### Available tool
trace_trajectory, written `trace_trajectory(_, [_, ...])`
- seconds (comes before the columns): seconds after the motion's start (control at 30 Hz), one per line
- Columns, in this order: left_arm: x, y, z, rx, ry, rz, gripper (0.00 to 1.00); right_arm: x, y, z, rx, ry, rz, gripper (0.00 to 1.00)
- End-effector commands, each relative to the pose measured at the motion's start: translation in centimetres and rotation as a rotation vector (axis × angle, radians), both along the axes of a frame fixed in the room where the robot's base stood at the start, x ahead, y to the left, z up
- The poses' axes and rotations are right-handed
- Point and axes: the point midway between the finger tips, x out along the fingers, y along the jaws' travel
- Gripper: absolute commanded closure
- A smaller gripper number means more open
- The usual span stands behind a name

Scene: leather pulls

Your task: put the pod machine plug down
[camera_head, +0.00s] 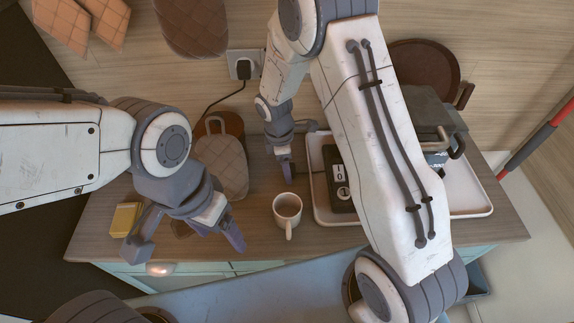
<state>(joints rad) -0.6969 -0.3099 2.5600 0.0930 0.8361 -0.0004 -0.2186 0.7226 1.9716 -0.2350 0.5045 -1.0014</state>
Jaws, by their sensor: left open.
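A black plug (244,68) sits in the white wall socket (232,55). Its dark cord (215,103) runs down and left behind a quilted mitt; I cannot tell whether it belongs to the pod machine. My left gripper (188,240) is open, its fingers spread above the counter's front part, left of the mug. My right gripper (281,165) points down at the counter behind the mug, below the socket. Its fingertips are small and partly hidden, so I cannot tell what is between them.
A white mug (287,208) stands between my grippers. A yellow block (126,219) is at the left. A quilted mitt (222,165) stands behind. A white tray (481,195) at the right holds a black switch box (341,183) and a grey appliance (425,110), partly covered by my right arm.

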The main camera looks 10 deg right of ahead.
Motion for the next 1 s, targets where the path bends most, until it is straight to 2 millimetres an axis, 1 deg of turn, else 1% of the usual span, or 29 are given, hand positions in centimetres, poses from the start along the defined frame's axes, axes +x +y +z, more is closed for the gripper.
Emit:
trace_trajectory(0.23, [0.0, 0.0, 0.1, 0.000, 0.000, 0.000, 0.24, 0.0, 0.0, 0.2, 0.000, 0.000, 0.000, 0.25])
trace_trajectory(0.37, [0.0, 0.0, 0.9, 0.000, 0.000, 0.000, 0.24, 0.1, 0.0, 1.6, 0.001, -0.002, 0.000, 0.25])
trace_trajectory(0.4, [0.0, 0.0, 0.5, 0.000, 0.000, 0.000, 0.24, 0.2, 0.1, 2.0, 0.000, -0.005, 0.002, 0.25])
trace_trajectory(0.47, [0.0, 0.0, 0.2, 0.000, 0.000, 0.000, 0.24, 0.2, 0.3, 3.1, 0.001, -0.007, 0.002, 0.25])
trace_trajectory(0.6, [0.0, 0.0, -0.3, 0.000, 0.000, 0.000, 0.24, 0.3, 0.7, 6.3, 0.002, -0.009, 0.002, 0.25])
trace_trajectory(0.8, [0.0, 0.0, -0.8, 0.000, 0.000, 0.000, 0.24, 0.3, 1.1, 10.4, 0.001, -0.006, 0.002, 0.25])
trace_trajectory(0.9, [0.0, 0.0, -0.9, 0.000, 0.000, 0.000, 0.24, 0.3, 1.3, 11.8, 0.000, -0.004, 0.001, 0.25])
trace_trajectory(1.0, [0.0, 0.0, -1.0, 0.000, 0.000, 0.000, 0.24, 0.3, 1.4, 12.7, 0.001, -0.002, 0.000, 0.25])
